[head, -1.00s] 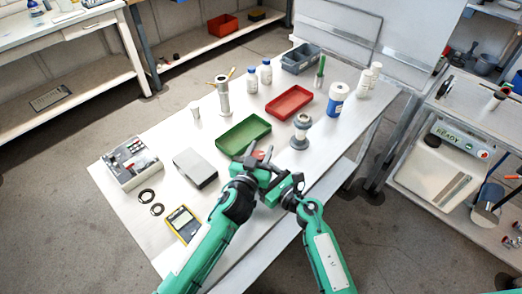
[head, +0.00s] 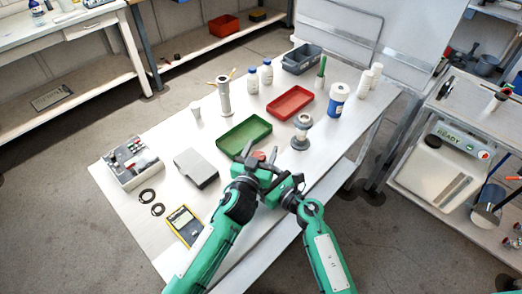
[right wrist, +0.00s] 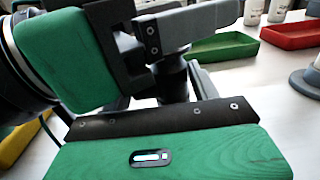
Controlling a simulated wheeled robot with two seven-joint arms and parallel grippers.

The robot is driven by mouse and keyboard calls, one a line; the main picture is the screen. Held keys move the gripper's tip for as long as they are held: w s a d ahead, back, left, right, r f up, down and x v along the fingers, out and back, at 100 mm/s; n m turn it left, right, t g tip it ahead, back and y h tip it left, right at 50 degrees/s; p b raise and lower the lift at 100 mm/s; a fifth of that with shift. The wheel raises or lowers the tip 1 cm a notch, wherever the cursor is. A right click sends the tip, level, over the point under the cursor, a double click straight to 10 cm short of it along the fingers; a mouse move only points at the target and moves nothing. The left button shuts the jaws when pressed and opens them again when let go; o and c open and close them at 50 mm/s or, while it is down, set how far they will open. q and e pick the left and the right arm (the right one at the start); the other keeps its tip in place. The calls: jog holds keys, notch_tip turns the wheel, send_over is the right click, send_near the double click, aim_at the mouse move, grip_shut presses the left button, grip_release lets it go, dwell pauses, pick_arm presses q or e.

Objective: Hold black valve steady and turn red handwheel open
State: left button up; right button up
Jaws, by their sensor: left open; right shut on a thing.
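The red handwheel (head: 260,155) shows as a small red patch between the fingers of my left gripper (head: 261,153) in the head view. The left fingers are open and lie around it; whether they touch it I cannot tell. My right gripper (head: 273,178) is just below and to the right, shut on the black valve, most of which the grippers hide. In the right wrist view, a dark upright part of the black valve (right wrist: 173,82) stands behind the right gripper's black edge, below the grey finger of the left gripper. The handwheel is not clearly visible there.
A green tray (head: 226,143) lies just behind the grippers, and a red tray (head: 290,116) lies beyond it. A grey flanged fitting (head: 301,143) stands close on the right. A grey box (head: 194,168) and a yellow meter (head: 184,225) are on the left. The two arms are close together.

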pick_arm(q)
jog(key=shift+s, duration=0.1)
jog(key=v, duration=1.1)
jog(key=shift+s+a, duration=0.2)
jog(key=shift+s, duration=0.15)
jog(key=w+d+r+m+g+h, duration=0.2)
jog(key=d+m+h, duration=0.2)
jog(key=h, duration=0.2)
jog(key=w+a+m+g+h, duration=0.1)
jog(key=g, duration=0.1)
jog(key=w+a+m+g+h, duration=0.1)
jog(key=w+m+g+h, duration=0.1)
jog(key=w+a+m+g+h, duration=0.1)
jog(key=m+g, duration=0.1)
jog(key=shift+w+g+h, duration=0.3)
jog(key=shift+h, duration=0.1)
jog(key=shift+g, duration=0.3)
jog(key=w+d+f, duration=0.1)
jog(key=w, duration=0.1)
jog(key=w+d+f, duration=0.1)
jog(key=d, duration=0.1)
jog(key=shift+w+d+f, duration=0.15)
jog(key=shift+w+d, duration=0.2)
jog(key=shift+w, duration=0.05)
